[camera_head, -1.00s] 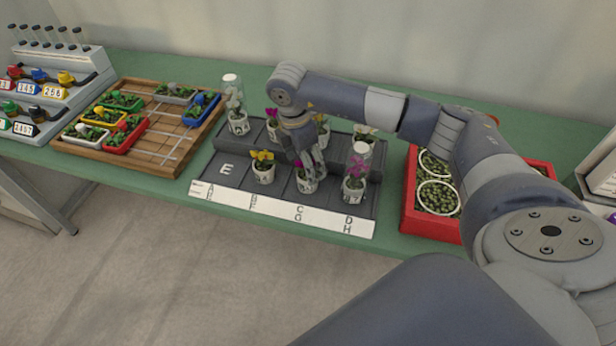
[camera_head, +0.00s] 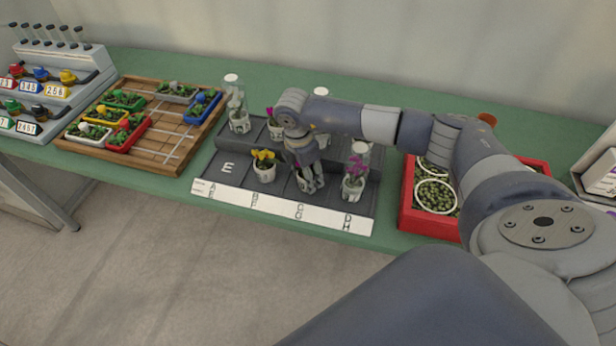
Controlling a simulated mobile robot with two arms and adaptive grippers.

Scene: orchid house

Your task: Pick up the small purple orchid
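A purple orchid in a white pot (camera_head: 352,189) stands at the right end of the dark stepped rack's front row, above the H label. Another purple bloom (camera_head: 271,112) shows in the back row. My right gripper (camera_head: 311,184) points down into the front row above the G label, over the potted plant there. It hides nearly all of that plant, whose flower looked purple earlier. Whether the fingers touch or hold its pot cannot be told. My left gripper is not in view.
A yellow-flowered pot (camera_head: 264,171) stands just left of my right gripper. Glass-covered pots (camera_head: 238,120) stand on the rack. A red crate (camera_head: 409,205) is to the right, beneath my arm. A wooden tray (camera_head: 165,150) lies left.

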